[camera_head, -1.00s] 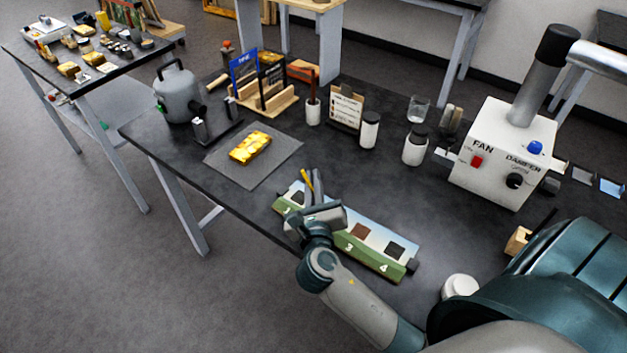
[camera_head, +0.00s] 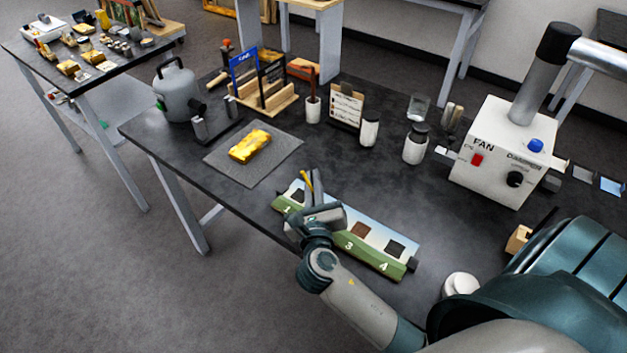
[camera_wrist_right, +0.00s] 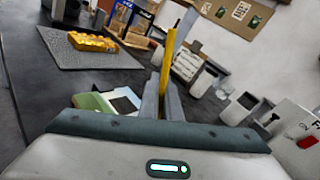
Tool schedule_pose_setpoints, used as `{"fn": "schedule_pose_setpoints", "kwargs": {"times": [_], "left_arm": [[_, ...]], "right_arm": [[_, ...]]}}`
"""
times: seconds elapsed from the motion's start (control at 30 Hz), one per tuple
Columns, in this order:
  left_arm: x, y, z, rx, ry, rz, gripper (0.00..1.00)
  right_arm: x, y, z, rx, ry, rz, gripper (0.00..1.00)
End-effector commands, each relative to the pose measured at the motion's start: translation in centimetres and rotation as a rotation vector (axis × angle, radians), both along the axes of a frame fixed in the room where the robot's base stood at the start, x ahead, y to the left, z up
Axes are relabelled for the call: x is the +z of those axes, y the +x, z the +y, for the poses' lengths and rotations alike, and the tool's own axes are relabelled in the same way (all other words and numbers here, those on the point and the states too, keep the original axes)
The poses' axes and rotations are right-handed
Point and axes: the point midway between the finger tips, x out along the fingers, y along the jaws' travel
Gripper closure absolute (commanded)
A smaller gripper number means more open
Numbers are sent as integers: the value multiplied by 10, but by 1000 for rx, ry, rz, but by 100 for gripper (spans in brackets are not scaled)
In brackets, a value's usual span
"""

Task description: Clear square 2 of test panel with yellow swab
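The test panel (camera_head: 371,231) lies on the dark bench, a long green and pale blue strip with numbered dark squares. Labels 1, 3 and 4 show in the head view; square 2 is hidden behind my right gripper (camera_head: 312,190). The right gripper is over the panel's left half, shut on the yellow swab (camera_head: 307,181). In the right wrist view the swab (camera_wrist_right: 168,62) stands up between the fingers, and one end of the panel (camera_wrist_right: 108,100) shows. The swab's tip is hidden, so I cannot tell if it touches the panel. My left gripper is not in view.
A gold fragment (camera_head: 250,146) lies on a grey mat (camera_head: 280,156) left of the panel. White jars (camera_head: 415,148), a glass (camera_head: 418,106) and a fan control box (camera_head: 500,160) stand behind and to the right. Bare bench lies between panel and jars.

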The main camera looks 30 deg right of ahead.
Motion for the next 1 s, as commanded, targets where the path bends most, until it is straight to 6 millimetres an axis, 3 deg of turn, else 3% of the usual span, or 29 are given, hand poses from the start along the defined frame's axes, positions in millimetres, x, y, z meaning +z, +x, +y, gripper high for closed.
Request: {"fn": "schedule_pose_setpoints", "kwargs": {"times": [1.0], "left_arm": [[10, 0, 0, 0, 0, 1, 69]], "right_arm": [[-2, -25, -10, -1, 1, 2, 100]]}}
